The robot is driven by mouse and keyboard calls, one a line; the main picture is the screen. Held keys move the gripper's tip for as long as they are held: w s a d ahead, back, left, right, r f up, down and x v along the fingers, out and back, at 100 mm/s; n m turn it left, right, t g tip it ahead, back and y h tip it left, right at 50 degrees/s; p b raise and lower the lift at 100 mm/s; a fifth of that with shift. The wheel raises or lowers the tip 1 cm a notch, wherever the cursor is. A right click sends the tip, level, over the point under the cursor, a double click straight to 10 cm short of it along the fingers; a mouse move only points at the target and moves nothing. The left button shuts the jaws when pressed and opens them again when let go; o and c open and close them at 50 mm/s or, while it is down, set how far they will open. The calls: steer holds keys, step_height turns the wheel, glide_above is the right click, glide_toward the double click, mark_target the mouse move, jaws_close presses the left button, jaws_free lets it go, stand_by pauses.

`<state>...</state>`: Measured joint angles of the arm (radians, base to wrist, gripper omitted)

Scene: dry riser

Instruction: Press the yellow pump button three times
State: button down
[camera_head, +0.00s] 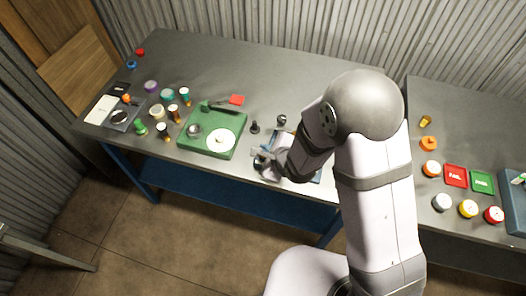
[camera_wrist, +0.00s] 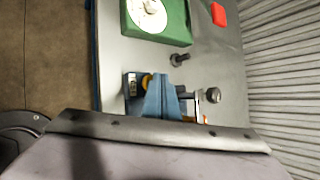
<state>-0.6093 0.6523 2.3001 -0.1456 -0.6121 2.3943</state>
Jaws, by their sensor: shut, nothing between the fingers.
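A small yellow round part (camera_wrist: 146,80), which looks like the pump button, shows in the wrist view just left of my fingers and partly hidden by them. It sits on a dark blue unit (camera_wrist: 130,92) with a small label. My gripper (camera_wrist: 163,78) is shut and empty, with its blue-grey fingers over this unit. Whether the fingertips touch the button I cannot tell. In the head view my gripper (camera_head: 260,156) is low over the front part of the bench, and my arm hides much of the unit; I cannot make out the yellow button there.
A green device (camera_head: 213,132) with a white dial stands left of my gripper. A dark knob (camera_head: 255,127) and a grey knob (camera_head: 281,120) stand behind it. A second bench at right holds gauges and red and green trays.

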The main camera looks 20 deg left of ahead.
steer(key=shift+f+b, duration=0.5)
steer(key=shift+f, duration=0.15)
stand_by(0.5)
steer(key=shift+r, duration=0.1)
stand_by(0.3)
steer(key=shift+r+p, duration=1.1)
steer(key=shift+r, duration=0.05)
step_height(320, 180, up, 5)
steer(key=p, duration=0.4)
stand_by(0.7)
